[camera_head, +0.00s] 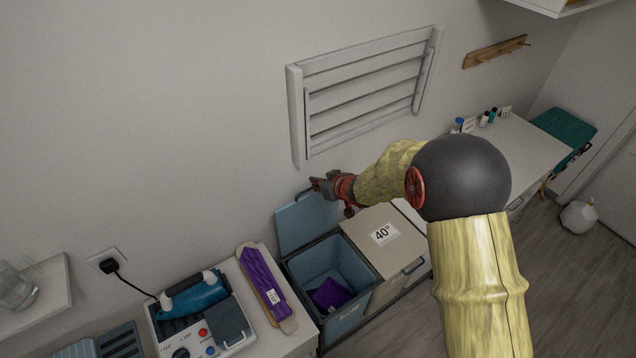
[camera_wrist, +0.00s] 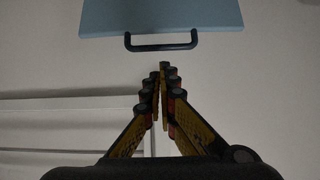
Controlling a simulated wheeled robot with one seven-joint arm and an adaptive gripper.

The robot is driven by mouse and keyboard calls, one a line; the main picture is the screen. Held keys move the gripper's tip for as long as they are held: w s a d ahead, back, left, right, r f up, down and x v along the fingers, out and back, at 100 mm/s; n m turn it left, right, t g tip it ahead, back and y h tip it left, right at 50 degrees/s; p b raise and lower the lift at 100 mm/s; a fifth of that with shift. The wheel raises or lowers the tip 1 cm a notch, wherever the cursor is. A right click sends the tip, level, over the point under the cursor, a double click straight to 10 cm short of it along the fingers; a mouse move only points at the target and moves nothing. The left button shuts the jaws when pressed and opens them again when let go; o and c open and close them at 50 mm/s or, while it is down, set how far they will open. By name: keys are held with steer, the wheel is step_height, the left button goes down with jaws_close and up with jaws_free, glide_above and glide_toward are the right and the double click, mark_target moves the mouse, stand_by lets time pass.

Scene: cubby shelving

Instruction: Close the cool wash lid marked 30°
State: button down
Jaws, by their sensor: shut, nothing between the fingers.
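A blue bin (camera_head: 352,310) stands open in the head view, with a purple cloth (camera_head: 331,294) inside. Its blue lid (camera_head: 302,222) is raised at the back, near the wall; no 30° mark shows on the side I see. My gripper (camera_head: 315,184) is shut and empty, close above the lid's upper edge and near the wall. In the wrist view, the blue lid (camera_wrist: 160,15) is at the top with a dark bar handle (camera_wrist: 161,46). My gripper's fingertips (camera_wrist: 163,68) are just short of the handle, with a visible gap.
A beige bin lid marked 40° (camera_head: 408,244) is shut, right of the open bin. An iron (camera_head: 193,295) and a purple folded item (camera_head: 262,278) lie on the left counter. A white wall rack (camera_head: 365,85) hangs above my gripper.

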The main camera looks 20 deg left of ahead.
steer(key=x, duration=0.6)
steer(key=shift+w+a+f, duration=0.15)
steer(key=shift+f, duration=0.1)
